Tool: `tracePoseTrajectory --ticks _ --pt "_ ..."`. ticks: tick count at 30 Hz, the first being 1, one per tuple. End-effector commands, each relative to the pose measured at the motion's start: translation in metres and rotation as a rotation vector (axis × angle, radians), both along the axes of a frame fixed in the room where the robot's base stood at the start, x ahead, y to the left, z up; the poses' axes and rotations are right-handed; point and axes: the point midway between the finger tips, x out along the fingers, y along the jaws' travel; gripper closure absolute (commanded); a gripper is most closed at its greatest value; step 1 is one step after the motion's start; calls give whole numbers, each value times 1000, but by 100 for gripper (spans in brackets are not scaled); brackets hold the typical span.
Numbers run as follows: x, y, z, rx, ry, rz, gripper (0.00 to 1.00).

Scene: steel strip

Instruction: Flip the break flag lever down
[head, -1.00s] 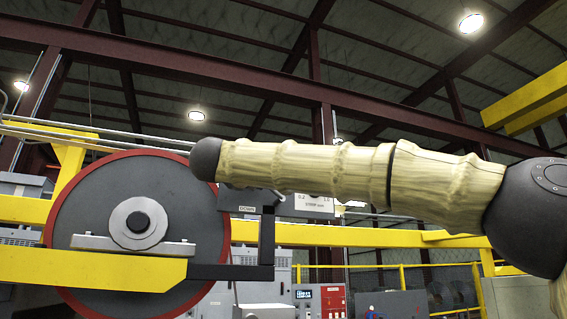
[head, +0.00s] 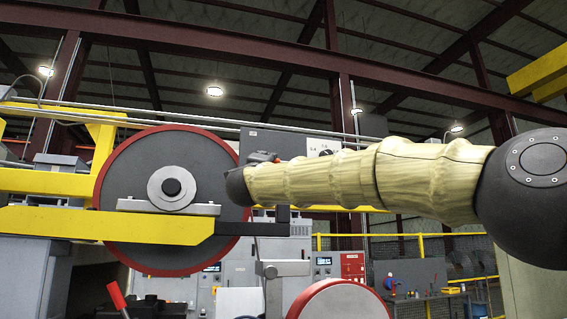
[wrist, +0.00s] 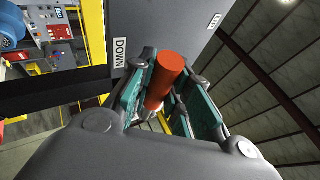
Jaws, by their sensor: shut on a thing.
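In the wrist view the break flag lever shows as an orange-red cylindrical handle (wrist: 168,78). It stands between the teal-padded fingers of my gripper (wrist: 170,88), which is shut on it. A white DOWN label (wrist: 121,54) is on the grey panel (wrist: 165,25) to the left of the handle. A second small label (wrist: 215,20), too tilted to read, is to the right.
A large grey wheel with a red rim (head: 135,180) and yellow beam (head: 100,226) stand left of my arm. A red-handled lever (head: 117,296) and another red-rimmed wheel (head: 338,303) are low in the head view. A yellow railing (head: 400,236) runs behind.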

Motion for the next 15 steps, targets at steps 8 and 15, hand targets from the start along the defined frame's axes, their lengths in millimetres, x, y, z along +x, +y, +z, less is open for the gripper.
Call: tracePoseTrajectory --ticks 8,15 --pt "0 9 -3 -13 -3 10 100" --pt "0 9 -3 -13 -2 10 74"
